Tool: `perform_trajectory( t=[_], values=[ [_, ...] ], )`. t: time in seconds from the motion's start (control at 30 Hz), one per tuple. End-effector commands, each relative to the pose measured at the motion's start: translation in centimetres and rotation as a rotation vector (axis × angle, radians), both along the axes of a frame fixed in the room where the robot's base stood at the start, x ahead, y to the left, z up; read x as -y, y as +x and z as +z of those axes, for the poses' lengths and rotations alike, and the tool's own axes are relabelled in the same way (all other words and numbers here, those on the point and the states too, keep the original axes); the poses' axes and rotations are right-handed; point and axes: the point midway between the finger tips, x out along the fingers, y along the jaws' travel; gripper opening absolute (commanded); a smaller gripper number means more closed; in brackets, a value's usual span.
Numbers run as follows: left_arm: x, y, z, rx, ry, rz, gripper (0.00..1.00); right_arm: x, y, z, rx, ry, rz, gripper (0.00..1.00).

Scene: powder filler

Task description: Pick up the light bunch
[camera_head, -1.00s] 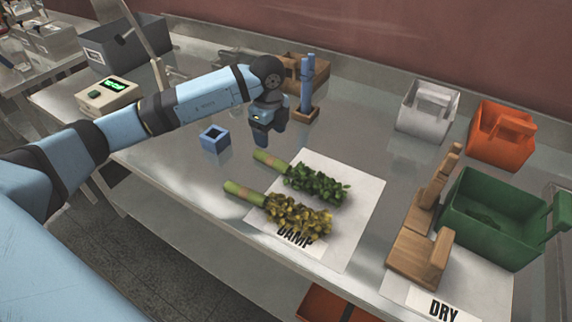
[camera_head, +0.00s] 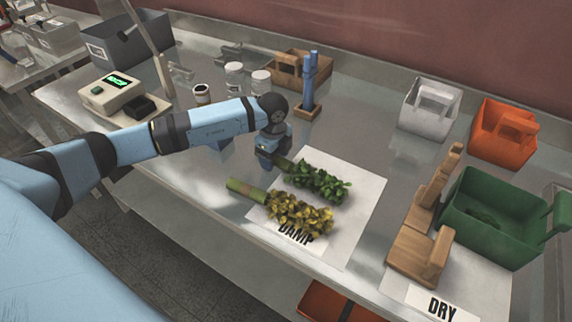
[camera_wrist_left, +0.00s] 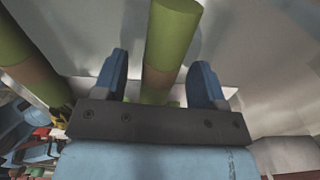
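Two bunches with thick green stems lie on a white sheet (camera_head: 365,195) marked DAMP. The paler, yellowish bunch (camera_head: 300,215) is nearer the front edge; the dark green leafy bunch (camera_head: 318,180) lies behind it. My left gripper (camera_head: 273,158) is low at the stem end of the dark green bunch. In the left wrist view, my left gripper (camera_wrist_left: 160,82) is open, with that green stem (camera_wrist_left: 168,45) between its fingers and gaps on both sides. The yellowish bunch's stem (camera_wrist_left: 28,62) is outside the fingers, at the left. My right gripper is not in view.
A wooden stepped stand (camera_head: 420,240) and a green crate (camera_head: 490,240) are at the right, by a DRY label. White (camera_head: 425,115) and orange (camera_head: 495,145) carriers stand behind. A wooden block with blue posts (camera_head: 308,95) and white jars (camera_head: 235,78) are at the back.

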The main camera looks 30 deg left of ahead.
Motion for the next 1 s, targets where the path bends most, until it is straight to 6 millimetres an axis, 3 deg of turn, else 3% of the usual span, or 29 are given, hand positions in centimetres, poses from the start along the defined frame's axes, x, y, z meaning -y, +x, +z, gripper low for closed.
perform_trajectory(
  t=[0.03, 0.23, 0.67, 0.83, 1.0],
  values=[
    [0.0, 0.0, 0.0, 0.000, 0.000, 0.000, 0.56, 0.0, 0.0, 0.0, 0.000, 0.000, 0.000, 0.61],
    [0.0, 0.0, 0.0, 0.000, 0.000, 0.000, 0.10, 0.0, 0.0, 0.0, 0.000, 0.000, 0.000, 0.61],
    [0.0, 0.1, 0.9, 0.001, 0.001, 0.000, 0.10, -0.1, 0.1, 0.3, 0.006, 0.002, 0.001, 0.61],
    [-0.1, 0.1, 3.2, 0.003, 0.001, -0.001, 0.10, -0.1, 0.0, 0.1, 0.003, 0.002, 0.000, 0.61],
    [0.0, 0.1, 7.6, 0.007, 0.000, -0.001, 0.10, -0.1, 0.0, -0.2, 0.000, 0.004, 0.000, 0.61]
  ],
)
